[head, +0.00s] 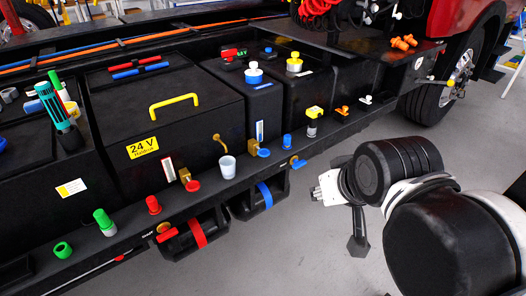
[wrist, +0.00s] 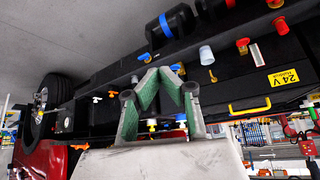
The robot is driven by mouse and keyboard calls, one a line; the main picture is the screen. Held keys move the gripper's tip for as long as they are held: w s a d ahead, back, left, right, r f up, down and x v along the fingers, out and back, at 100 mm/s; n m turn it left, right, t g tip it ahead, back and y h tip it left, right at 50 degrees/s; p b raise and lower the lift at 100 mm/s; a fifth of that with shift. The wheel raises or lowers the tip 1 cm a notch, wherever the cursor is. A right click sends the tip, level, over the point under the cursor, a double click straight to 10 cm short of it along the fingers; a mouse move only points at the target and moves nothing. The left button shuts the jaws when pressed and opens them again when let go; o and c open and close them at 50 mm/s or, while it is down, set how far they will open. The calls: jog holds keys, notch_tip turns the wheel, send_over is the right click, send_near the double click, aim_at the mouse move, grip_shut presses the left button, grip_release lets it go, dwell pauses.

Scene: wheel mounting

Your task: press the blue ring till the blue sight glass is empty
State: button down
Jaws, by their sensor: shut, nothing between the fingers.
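The blue ring (head: 264,153) sits on the front of a small brass valve on the black ledge. The blue sight glass (head: 260,131) is a narrow upright window just behind it; blue shows in it, but the exact level is too small to read. In the wrist view, my gripper (wrist: 160,70) is shut and empty, its green-padded fingers meeting at the tips. A blue part (wrist: 181,67) beside the fingertips looks like the ring. The fingers hide part of the ledge, and I cannot make out the blue sight glass there. My gripper is apart from the ring in the head view.
A white cup (head: 227,166) and a red ring (head: 193,186) stand left of the blue ring. A blue cap (head: 287,141) and a blue lever (head: 298,162) are at its right. Black canisters (head: 245,204) hang below the ledge. Open floor lies in front.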

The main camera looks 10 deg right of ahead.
dwell(0.3)
jog(key=w+r+n+g+p, duration=0.1)
jog(key=w+r+n, duration=0.2)
jog(key=w, duration=0.2)
jog(key=w+r+n+g, duration=0.1)
jog(key=w+r+n, duration=0.2)
jog(key=w, duration=0.3)
jog(key=n+g+p, duration=0.4)
jog(key=n+g, duration=0.1)
jog(key=n, duration=1.2)
send_over(264, 152)
notch_tip(264, 152, down, 13)
jog(key=shift+w+f, duration=0.1)
jog(key=shift+f, duration=0.15)
notch_tip(264, 152, down, 14)
jog(key=shift+r+b, duration=0.1)
jog(key=shift+b, duration=0.35)
